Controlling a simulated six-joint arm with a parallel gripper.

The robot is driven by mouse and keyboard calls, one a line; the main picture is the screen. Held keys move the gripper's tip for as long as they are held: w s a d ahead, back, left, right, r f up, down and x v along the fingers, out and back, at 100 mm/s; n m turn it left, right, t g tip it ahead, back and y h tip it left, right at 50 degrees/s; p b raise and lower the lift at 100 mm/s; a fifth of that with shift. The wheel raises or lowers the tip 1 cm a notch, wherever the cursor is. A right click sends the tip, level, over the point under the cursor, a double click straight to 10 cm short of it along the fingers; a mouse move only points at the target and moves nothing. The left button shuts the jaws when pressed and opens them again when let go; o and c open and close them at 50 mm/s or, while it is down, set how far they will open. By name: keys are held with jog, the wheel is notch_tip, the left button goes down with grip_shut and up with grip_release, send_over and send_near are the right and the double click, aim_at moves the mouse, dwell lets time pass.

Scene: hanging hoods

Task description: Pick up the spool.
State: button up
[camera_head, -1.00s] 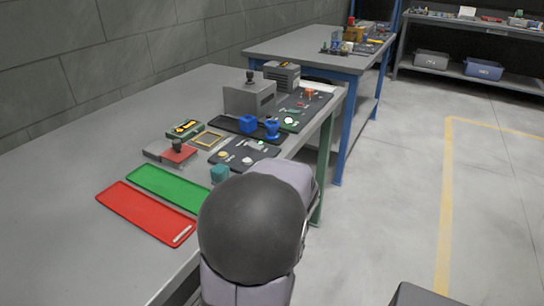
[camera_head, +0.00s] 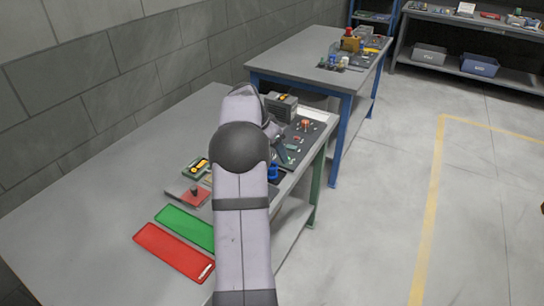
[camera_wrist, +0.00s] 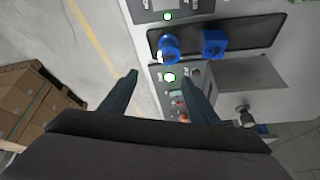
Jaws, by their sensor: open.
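The spool is likely the round, flanged blue piece (camera_wrist: 169,47) in the wrist view. It sits at one end of a black tray (camera_wrist: 263,32), beside a blue block (camera_wrist: 214,42). In the head view the blue piece (camera_head: 273,172) is partly hidden by my arm. My gripper (camera_wrist: 158,79) is open and empty in the wrist view. Its fingertips point toward the table edge and appear short of the blue piece, with the right finger over the dark panel. In the head view my forearm covers much of the worktop.
A grey box (camera_wrist: 245,75) and a black knob (camera_wrist: 244,113) stand near the tray. A red tray (camera_head: 172,254) and a green tray (camera_head: 185,228) lie on the near worktop. Bare tabletop (camera_head: 100,215) is at the left. Cardboard boxes (camera_wrist: 35,112) show at the wrist view's left.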

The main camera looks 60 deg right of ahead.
jog(key=shift+m, duration=0.3)
jog(key=shift+w+d+f+p, duration=0.2)
jog(key=shift+f+p, duration=0.3)
jog(key=shift+f, duration=0.85)
jog(key=shift+w+d+f+p, duration=0.2)
jog(key=shift+f+p, duration=0.25)
jog(key=shift+f, duration=0.9)
jog(key=shift+w+d+f+p, duration=0.15)
jog(key=shift+f+p, duration=0.35)
jog(key=shift+f, duration=0.85)
jog(key=c, duration=1.2)
